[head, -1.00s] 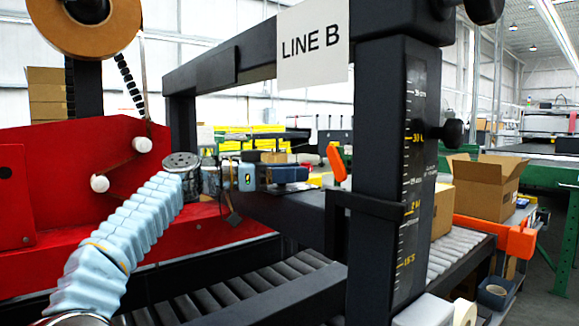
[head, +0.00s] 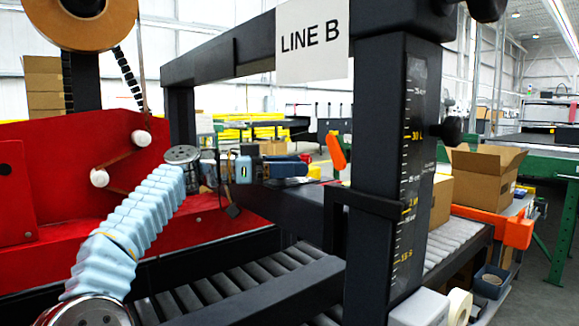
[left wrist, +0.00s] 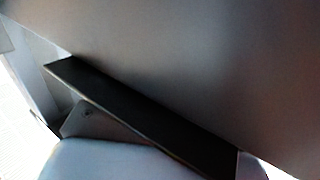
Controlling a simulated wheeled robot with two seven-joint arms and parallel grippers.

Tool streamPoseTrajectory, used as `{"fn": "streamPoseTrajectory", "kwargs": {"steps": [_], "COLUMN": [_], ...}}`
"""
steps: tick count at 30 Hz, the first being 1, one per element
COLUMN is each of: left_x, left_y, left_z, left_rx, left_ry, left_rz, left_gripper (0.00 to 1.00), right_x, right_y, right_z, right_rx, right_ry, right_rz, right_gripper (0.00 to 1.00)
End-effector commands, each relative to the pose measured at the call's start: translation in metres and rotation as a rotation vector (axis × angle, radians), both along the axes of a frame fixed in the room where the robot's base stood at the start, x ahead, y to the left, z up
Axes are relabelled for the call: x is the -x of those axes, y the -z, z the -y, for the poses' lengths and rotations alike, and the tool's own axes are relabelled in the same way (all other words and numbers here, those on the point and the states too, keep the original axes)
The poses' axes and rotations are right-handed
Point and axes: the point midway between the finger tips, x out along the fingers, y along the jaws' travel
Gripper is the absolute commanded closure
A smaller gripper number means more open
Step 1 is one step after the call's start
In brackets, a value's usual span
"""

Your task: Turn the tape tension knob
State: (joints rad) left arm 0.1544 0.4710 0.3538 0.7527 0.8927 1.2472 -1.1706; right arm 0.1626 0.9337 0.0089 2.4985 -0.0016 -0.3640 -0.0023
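I cannot tell for sure which part is the tape tension knob. A brown tape roll (head: 84,40) hangs at the upper left, and its tape runs down past white rollers (head: 141,138) on the red machine panel (head: 60,150). A black knob (head: 449,130) sits on the right side of the scaled black column. My left arm, in a pale blue sleeve, reaches up from the lower left. My left gripper (head: 290,169) points right, behind the roller bed; its fingers are too small to read. The left wrist view shows mostly a dark grey surface and a black bar, very close. My right gripper is not in view.
A black column (head: 385,180) and crossbeam with a LINE B sign (head: 312,40) stand in front. A roller conveyor (head: 240,285) runs below. An open cardboard box (head: 485,175) stands at the right, above an orange bar (head: 490,228).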

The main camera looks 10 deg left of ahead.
Motion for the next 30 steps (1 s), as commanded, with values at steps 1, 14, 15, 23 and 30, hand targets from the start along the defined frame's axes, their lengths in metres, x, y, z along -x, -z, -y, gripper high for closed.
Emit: {"fn": "streamPoseTrajectory", "kwargs": {"steps": [1,14,15,23,30], "left_x": [0.000,0.012,0.015,0.027,0.028], "left_y": [0.000,0.001,0.001,0.000,0.000], "left_z": [0.000,-0.033,-0.040,-0.068,-0.070], "left_rx": [0.000,-0.001,-0.001,0.000,-0.001], "left_ry": [0.000,-0.004,-0.004,0.000,0.001], "left_rz": [0.000,0.000,0.000,-0.001,0.000], "left_gripper": [0.30,0.30,0.30,0.30,0.30], "right_x": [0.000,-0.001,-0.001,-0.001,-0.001], "right_y": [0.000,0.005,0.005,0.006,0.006], "right_z": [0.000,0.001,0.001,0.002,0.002], "right_rx": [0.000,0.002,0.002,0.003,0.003], "right_ry": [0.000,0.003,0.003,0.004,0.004], "right_rz": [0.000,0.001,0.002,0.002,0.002], "right_gripper": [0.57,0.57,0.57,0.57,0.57]}}
